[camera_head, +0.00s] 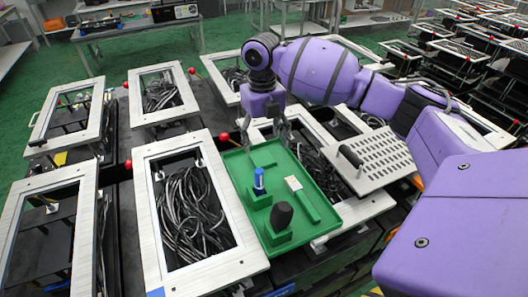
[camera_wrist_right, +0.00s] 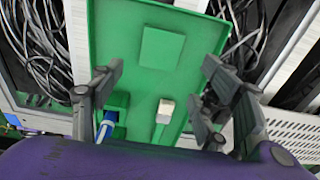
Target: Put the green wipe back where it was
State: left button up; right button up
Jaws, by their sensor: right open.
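A flat green square, which looks like the green wipe (camera_head: 264,159), lies at the far end of the green tray (camera_head: 331,223). It also shows in the right wrist view (camera_wrist_right: 162,48), almost the same green as the tray. My right gripper (camera_head: 265,135) is open and empty above the far end of the tray. In the right wrist view its spread fingers (camera_wrist_right: 162,75) stand to either side, with the square between and beyond them. I cannot tell the exact height of the gripper above the square. My left gripper is not in view.
The tray also bears a blue-capped item (camera_head: 259,181) in a green holder, a brush (camera_head: 302,198) with a green handle, and a dark rounded tool (camera_head: 281,216). A perforated plate (camera_head: 372,160) lies to the right. Framed fixtures with cables (camera_head: 192,212) surround the tray.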

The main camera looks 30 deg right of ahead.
notch_tip(320, 180, up, 6)
jog(key=shift+w+f, duration=0.1)
jog(key=shift+f, duration=0.05)
dwell(0.6)
